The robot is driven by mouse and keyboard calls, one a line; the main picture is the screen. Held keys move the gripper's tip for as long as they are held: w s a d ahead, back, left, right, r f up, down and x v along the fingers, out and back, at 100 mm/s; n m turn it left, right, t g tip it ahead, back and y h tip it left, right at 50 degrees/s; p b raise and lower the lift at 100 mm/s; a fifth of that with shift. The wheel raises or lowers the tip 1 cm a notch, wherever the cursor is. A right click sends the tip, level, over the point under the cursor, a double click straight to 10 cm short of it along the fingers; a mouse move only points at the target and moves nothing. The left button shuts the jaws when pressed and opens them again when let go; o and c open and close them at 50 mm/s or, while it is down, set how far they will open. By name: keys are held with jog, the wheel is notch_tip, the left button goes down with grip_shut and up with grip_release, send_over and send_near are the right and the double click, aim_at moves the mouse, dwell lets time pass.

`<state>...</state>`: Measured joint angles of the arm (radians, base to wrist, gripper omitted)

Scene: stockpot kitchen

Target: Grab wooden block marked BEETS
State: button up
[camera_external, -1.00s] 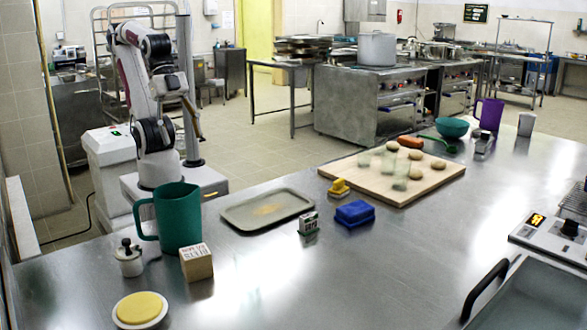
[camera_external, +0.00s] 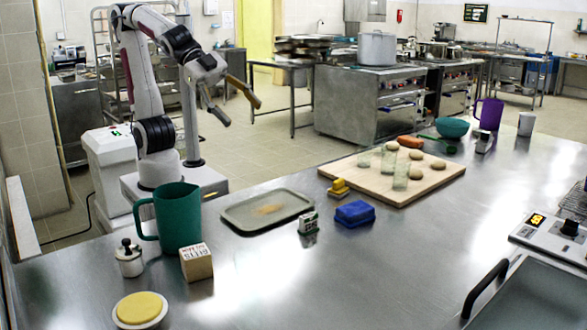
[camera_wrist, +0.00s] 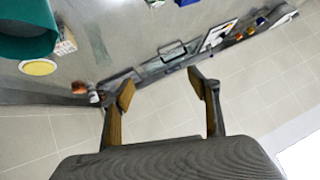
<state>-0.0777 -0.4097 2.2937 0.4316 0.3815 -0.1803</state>
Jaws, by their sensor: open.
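The wooden block marked BEETS (camera_external: 196,264) sits on the steel counter, at the front left, just in front of the teal pitcher (camera_external: 179,222). In the wrist view a small block (camera_wrist: 65,42) shows at the upper left beside the pitcher (camera_wrist: 22,32); its lettering is too small to read there. My gripper (camera_external: 241,112) is open and empty, raised above and behind the counter, well away from the block. Its two fingers, with tan pads, stand apart in the wrist view (camera_wrist: 161,87).
A metal weight (camera_external: 129,260) stands left of the block, and a white dish with a yellow top (camera_external: 141,309) lies in front. The counter's front middle is clear.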

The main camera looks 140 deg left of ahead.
jog(key=w+d+r+m+t+h, duration=0.2)
jog(key=w+m, duration=0.1)
jog(key=w, duration=0.7)
jog(key=w+d+r+m+t+h, duration=0.1)
jog(key=w+m+t+h, duration=0.15)
jog(key=w, duration=0.85)
jog(key=w+d+f+m+g+h, duration=0.1)
jog(key=w+d+f+m+h, duration=0.2)
jog(key=w+d+m+h, duration=0.1)
jog(key=s+d+f+m+g+h, duration=0.1)
jog(key=d+f+m+g+h, duration=0.15)
jog(key=f, duration=0.35)
jog(key=s+d+f+m+g+h, duration=0.1)
jog(key=d+f+g+h, duration=0.2)
jog(key=f, duration=0.3)
jog(key=s+f+m+g+h, duration=0.1)
jog(key=s+f+g, duration=0.1)
jog(key=s+f, duration=0.1)
jog(key=s+f+m+g+h, duration=0.1)
jog(key=s+f+g, duration=0.2)
jog(key=f, duration=0.2)
jog(key=s+f+m+g+h, duration=0.1)
jog(key=s+f+g, duration=0.1)
jog(key=f, duration=0.2)
jog(key=shift+s+a+m+g, duration=0.3)
jog(key=shift+s+a+g, duration=0.1)
jog(key=shift+s+a+f+m, duration=0.1)
jog(key=shift+s+f+m, duration=0.2)
jog(key=shift+f, duration=0.2)
